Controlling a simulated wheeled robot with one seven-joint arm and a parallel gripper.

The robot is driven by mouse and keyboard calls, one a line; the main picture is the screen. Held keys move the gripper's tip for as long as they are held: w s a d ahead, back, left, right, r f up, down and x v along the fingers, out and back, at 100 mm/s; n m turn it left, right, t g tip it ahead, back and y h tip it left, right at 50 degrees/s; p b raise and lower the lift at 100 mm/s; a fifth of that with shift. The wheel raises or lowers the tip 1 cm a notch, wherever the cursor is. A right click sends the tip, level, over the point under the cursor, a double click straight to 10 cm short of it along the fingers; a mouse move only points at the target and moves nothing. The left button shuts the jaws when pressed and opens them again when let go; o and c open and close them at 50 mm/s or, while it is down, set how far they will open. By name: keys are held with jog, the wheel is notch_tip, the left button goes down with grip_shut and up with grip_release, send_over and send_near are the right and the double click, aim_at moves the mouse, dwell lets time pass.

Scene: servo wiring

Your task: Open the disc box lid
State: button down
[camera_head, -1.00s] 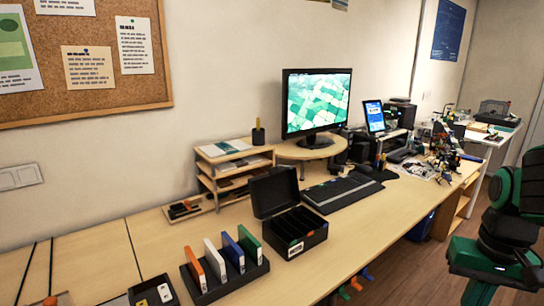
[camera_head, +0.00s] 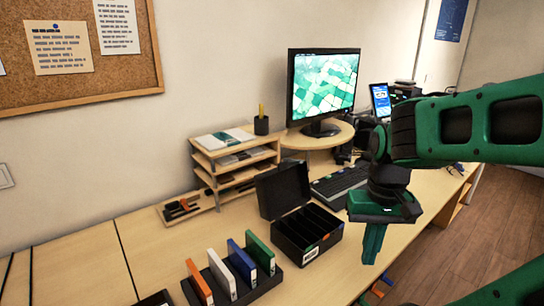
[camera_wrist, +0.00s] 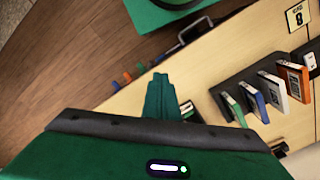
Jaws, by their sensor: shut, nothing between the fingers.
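The black disc box (camera_head: 307,236) stands on the desk in the head view, and its lid (camera_head: 285,189) is raised upright at the back, leaving the dark slots inside exposed. My gripper (camera_head: 372,246) is right of the box, above the front part of the desk, pointing down. Its green fingers are together and empty, apart from the box and lid. In the wrist view my gripper (camera_wrist: 160,92) shows with closed fingers over the desk's front edge. The disc box is not clearly visible there.
A black rack (camera_head: 262,283) holds several coloured cases left of the box; it also shows in the wrist view (camera_wrist: 232,84). A wooden shelf (camera_head: 209,172) stands behind, with a monitor (camera_head: 322,86) and keyboard (camera_head: 335,184) farther right.

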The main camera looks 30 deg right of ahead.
jog(key=w+d+r+n, duration=0.1)
jog(key=w+r+n, duration=0.2)
jog(key=w+r, duration=0.85)
jog(key=w+d+r+n, duration=0.1)
jog(key=w+r+n, duration=0.15)
jog(key=w, duration=1.85)
jog(key=w+a+n+t, duration=0.1)
jog(key=w+a+n, duration=0.15)
jog(key=w, duration=1.05)
jog(key=shift+n, duration=0.3)
jog(key=f, duration=0.3)
jog(key=s+d+f, duration=0.1)
jog(key=f, duration=0.5)
jog(key=shift+s+d+f, duration=0.15)
jog(key=shift+s+d, duration=0.05)
jog(key=shift+s, duration=0.15)
jog(key=shift+s+d, duration=0.15)
jog(key=shift+s, duration=0.45)
